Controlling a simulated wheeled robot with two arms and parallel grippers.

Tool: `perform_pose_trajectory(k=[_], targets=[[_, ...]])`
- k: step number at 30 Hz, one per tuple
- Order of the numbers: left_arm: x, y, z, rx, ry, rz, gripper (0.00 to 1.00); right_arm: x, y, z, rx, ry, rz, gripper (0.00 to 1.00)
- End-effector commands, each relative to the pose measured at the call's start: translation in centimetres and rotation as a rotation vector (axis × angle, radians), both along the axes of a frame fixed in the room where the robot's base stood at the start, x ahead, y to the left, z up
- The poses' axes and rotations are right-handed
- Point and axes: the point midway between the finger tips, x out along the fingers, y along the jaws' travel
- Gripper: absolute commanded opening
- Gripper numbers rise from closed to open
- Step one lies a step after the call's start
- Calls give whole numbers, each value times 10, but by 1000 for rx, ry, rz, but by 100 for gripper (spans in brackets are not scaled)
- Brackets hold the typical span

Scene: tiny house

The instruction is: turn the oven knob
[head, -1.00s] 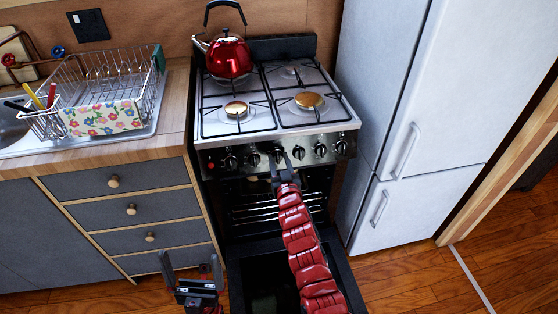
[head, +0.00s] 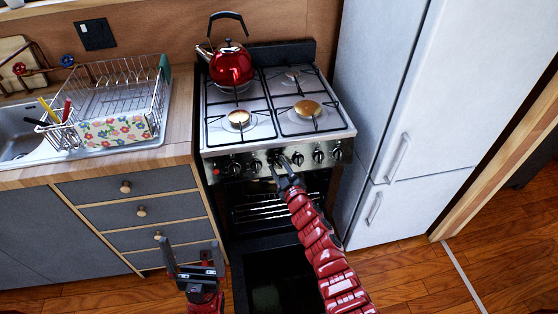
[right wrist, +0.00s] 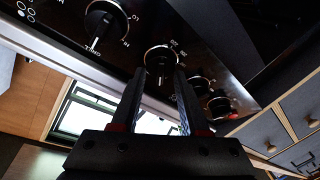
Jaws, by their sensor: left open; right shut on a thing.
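The stove's front panel (head: 248,166) carries a row of black knobs. My right gripper (head: 279,168) reaches up to the panel and is shut on a black oven knob near the middle of the row. In the right wrist view the oven knob (right wrist: 160,60) shows between the tips of the right gripper (right wrist: 160,84), with its white pointer mark roughly along the fingers. In the head view the gripper and arm partly hide this knob. My left gripper (head: 193,262) is open and empty, low in front of the drawers, away from the stove.
The oven door (head: 275,285) is folded down below my right arm. A red kettle (head: 231,66) stands on the back left burner. A fridge (head: 400,110) stands close on the right; a counter with a dish rack (head: 115,100) is on the left.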

Motion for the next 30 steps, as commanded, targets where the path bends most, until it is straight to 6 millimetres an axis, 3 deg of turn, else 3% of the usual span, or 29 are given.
perform_pose_trajectory(k=[1,12,30], targets=[[0,0,10,0,0,0,100,1,-1,5,-42,-6,12,0],[0,0,36,0,0,0,100,0,1,4,-366,-73,125,0],[0,0,56,0,0,0,100,-1,-1,-2,-739,-144,248,0]])
